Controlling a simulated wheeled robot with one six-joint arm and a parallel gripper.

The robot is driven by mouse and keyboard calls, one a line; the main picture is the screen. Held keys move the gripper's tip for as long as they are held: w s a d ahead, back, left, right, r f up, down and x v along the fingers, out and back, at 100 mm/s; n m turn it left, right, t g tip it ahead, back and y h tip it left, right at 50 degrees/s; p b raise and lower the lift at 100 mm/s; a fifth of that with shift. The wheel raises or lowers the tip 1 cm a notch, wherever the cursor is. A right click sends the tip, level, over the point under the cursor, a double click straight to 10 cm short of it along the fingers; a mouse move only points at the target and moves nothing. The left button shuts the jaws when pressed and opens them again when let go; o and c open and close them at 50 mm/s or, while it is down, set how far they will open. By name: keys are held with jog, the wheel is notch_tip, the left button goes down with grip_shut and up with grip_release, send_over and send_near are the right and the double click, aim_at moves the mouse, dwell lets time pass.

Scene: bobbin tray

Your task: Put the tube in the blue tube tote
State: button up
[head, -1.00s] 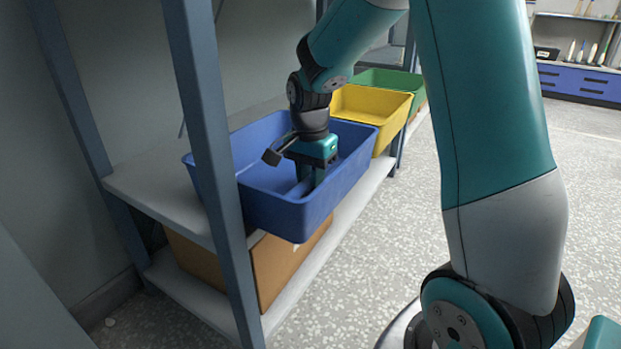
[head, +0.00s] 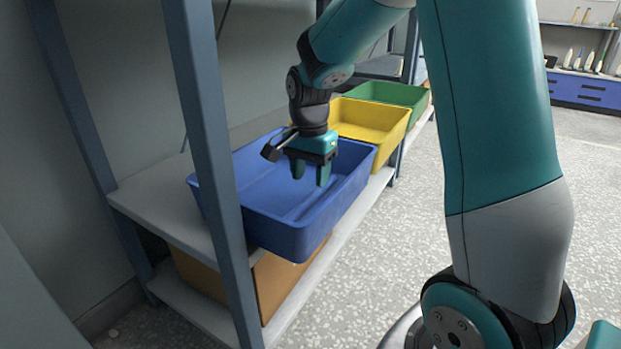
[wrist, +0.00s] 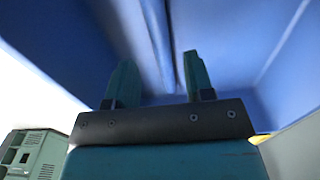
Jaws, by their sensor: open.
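The blue tube tote (head: 287,240) stands on the grey shelf, nearest me in a row of bins. My gripper (head: 310,177) points down over it, its fingertips apart around the height of the rim. In the wrist view the gripper (wrist: 158,62) is open with nothing between its fingers, and the blue tote walls (wrist: 230,40) surround the view. A pale strip runs along the tote's inside beyond the fingers. I cannot tell whether it is the tube or the tote's own inner edge. I see no other sign of the tube.
A yellow bin (head: 372,118) and a green bin (head: 395,95) stand behind the blue tote. A cardboard box (head: 290,278) sits on the lower shelf. A grey-blue rack post (head: 207,150) rises at the tote's left. Open floor (head: 400,220) lies to the right.

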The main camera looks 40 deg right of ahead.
aim_at(304, 202)
jog(key=a+r, duration=0.1)
jog(key=a+r+n, duration=0.1)
jog(key=r, duration=0.1)
jog(key=shift+s+a+r+p, duration=0.1)
jog(key=shift+s+p, duration=0.25)
jog(key=s+a+r+n+y, duration=0.2)
jog(key=s+a+n, duration=0.8)
jog(key=s+a+r+n+y, duration=0.2)
jog(key=s+a+n, duration=0.8)
jog(key=shift+s+a+r, duration=0.15)
jog(key=shift+s+a, duration=0.1)
